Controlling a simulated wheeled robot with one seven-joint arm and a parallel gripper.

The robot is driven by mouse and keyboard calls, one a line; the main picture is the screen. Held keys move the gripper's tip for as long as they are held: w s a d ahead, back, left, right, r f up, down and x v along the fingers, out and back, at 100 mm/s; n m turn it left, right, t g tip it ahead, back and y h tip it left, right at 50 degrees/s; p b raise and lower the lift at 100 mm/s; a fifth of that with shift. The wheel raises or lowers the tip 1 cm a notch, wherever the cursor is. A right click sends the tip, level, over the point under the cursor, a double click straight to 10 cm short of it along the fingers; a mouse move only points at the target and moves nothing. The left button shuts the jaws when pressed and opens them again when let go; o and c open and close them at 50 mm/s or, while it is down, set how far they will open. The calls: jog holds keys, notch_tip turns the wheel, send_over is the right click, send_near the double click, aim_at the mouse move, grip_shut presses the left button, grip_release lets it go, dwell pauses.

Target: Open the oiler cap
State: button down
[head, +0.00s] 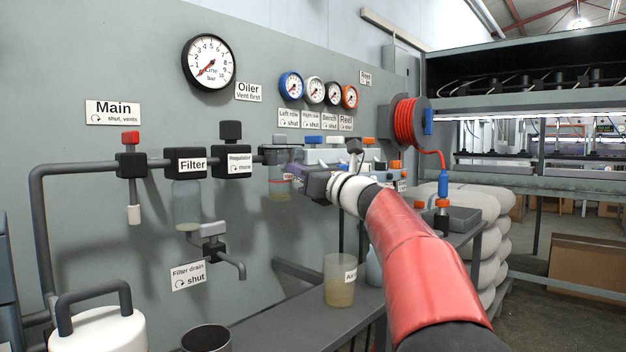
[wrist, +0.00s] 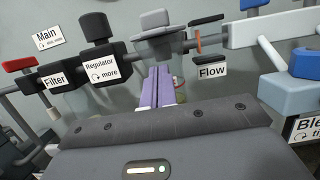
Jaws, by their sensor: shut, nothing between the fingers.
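The oiler hangs in the pipe line right of the regulator in the head view, with a dark body, a clear bowl (head: 279,187) and a small grey cap (head: 280,141) on top. In the wrist view the grey cap (wrist: 155,19) sits above a wider grey body, just beyond my fingertips. My gripper (head: 296,171) is in front of the oiler and partly hides its bowl. Its purple fingers (wrist: 158,72) are together with nothing between them. Whether the fingertips touch the oiler I cannot tell. The cap appears seated.
The regulator (head: 234,161), filter (head: 187,204) and red-handled main valve (head: 131,138) stand left along the pipe. A flow label (wrist: 212,71) and the manifold with coloured handles are close on the right. A beaker (head: 339,284) stands below.

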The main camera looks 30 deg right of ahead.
aim_at(289, 152)
jog(key=shift+s+r, duration=0.15)
jog(key=shift+r, duration=1.25)
jog(key=shift+r+p, duration=0.1)
jog(key=shift+p, duration=0.25)
